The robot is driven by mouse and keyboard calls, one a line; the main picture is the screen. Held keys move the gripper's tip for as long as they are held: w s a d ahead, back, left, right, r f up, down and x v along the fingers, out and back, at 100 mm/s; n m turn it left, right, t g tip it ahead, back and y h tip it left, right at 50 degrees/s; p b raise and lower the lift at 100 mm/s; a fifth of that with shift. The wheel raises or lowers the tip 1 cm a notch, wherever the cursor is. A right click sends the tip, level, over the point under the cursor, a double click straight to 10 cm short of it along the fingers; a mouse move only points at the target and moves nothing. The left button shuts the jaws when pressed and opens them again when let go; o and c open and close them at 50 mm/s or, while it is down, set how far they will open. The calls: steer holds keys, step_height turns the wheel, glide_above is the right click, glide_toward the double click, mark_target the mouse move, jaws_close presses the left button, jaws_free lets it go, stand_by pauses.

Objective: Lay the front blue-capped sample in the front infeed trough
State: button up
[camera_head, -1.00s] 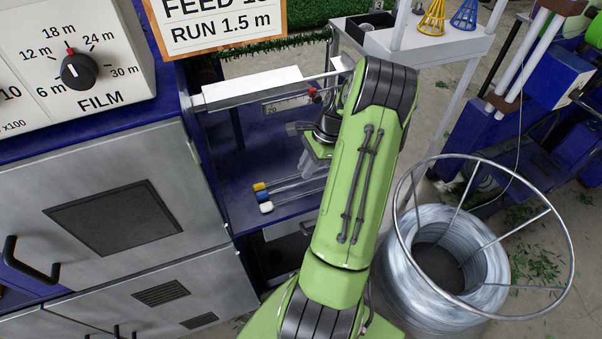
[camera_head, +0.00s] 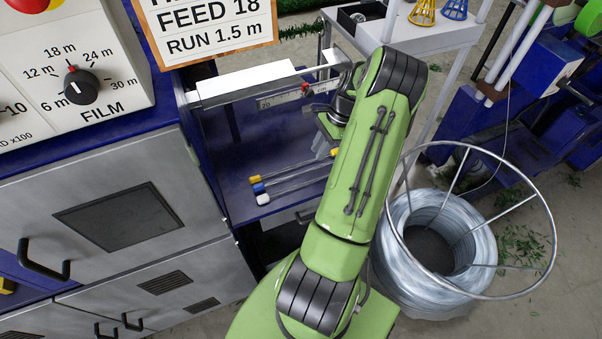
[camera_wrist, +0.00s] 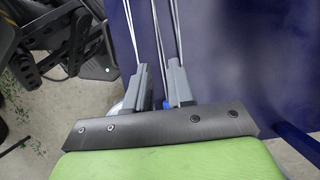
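Three thin rods with coloured end caps lie side by side on a blue shelf (camera_head: 225,165): yellow (camera_head: 254,179), blue (camera_head: 258,188) and white (camera_head: 262,199). The blue-capped sample lies between the other two. My gripper (camera_head: 322,148) is over the rods' right part, with the fingertips partly hidden by my arm. In the wrist view my gripper (camera_wrist: 162,82) has its two grey fingers apart, around or above the rods. A bit of blue (camera_wrist: 167,105) shows between the fingers; contact cannot be told. A silver trough (camera_head: 245,88) runs along the shelf's back; which trough is front is unclear.
A red-tipped piece (camera_head: 305,88) and a scale plate (camera_head: 280,98) sit by the trough. A grey cabinet (camera_head: 110,210) stands left. A wire coil in a round frame (camera_head: 440,240) stands right. A grey table with yellow and blue cones (camera_head: 424,12) is behind.

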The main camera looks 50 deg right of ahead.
mark_target(309, 169)
steer(key=b+x, duration=0.2)
steer(key=x, duration=0.5)
steer(key=shift+d+f, duration=0.15)
steer(key=shift+f, duration=0.15)
steer(key=shift+r, duration=0.1)
jaws_close()
